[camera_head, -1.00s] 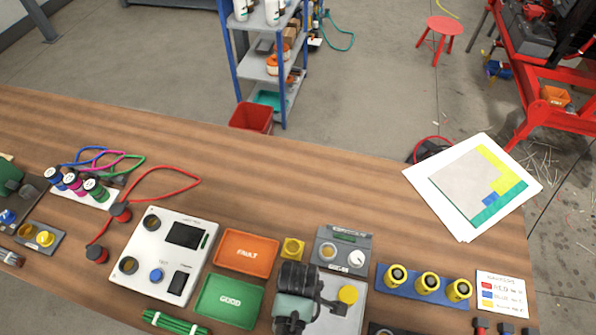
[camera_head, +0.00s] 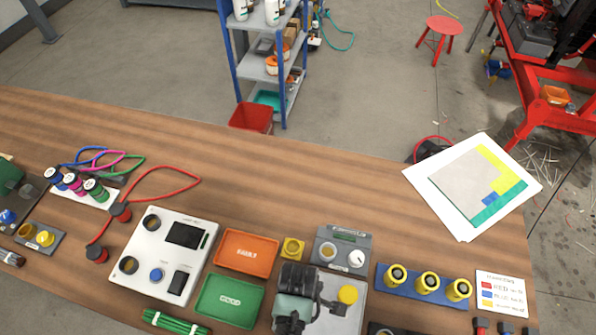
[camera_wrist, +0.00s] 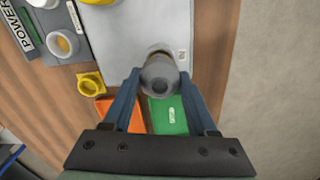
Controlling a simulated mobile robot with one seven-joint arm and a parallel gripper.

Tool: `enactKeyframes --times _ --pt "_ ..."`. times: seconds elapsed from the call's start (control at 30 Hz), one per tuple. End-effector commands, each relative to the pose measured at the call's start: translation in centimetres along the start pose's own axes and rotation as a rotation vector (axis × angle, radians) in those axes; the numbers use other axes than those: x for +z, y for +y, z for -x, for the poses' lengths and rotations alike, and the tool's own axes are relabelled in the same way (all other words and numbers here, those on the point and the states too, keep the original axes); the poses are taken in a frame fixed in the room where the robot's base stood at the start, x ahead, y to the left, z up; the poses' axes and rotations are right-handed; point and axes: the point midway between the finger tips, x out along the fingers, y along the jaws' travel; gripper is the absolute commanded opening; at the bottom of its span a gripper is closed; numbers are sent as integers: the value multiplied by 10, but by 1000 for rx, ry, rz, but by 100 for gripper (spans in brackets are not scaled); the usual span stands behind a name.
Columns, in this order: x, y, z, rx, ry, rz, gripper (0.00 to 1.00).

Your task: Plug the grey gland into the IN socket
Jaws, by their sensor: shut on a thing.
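The grey gland (camera_wrist: 158,78) is a round cap between the fingertips of my gripper (camera_wrist: 159,84) in the wrist view. My gripper is shut on it. The gland is over the edge of a light grey plate (camera_wrist: 135,35), and a tan ring (camera_wrist: 159,50) shows just beyond it. A small label (camera_wrist: 182,55) beside the ring is too small to read. I cannot tell whether the gland is in a socket or above it. In the head view my arm hides the gland; the plate (camera_head: 345,322) and its yellow cap (camera_head: 348,294) show beside it.
An orange FAULT tray (camera_head: 246,253) and a green GOOD tray (camera_head: 229,301) lie left of the plate. A yellow square fitting (camera_head: 292,249) and a grey dial box (camera_head: 342,250) stand behind. A blue strip (camera_head: 412,292) with yellow rings is at right.

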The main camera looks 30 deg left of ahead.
Motion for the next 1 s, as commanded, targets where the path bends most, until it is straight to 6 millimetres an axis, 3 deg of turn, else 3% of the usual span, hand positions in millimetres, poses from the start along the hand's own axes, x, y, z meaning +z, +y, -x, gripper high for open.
enactKeyframes --times 1.0 --pt "0 0 -21 1 0 0 0"
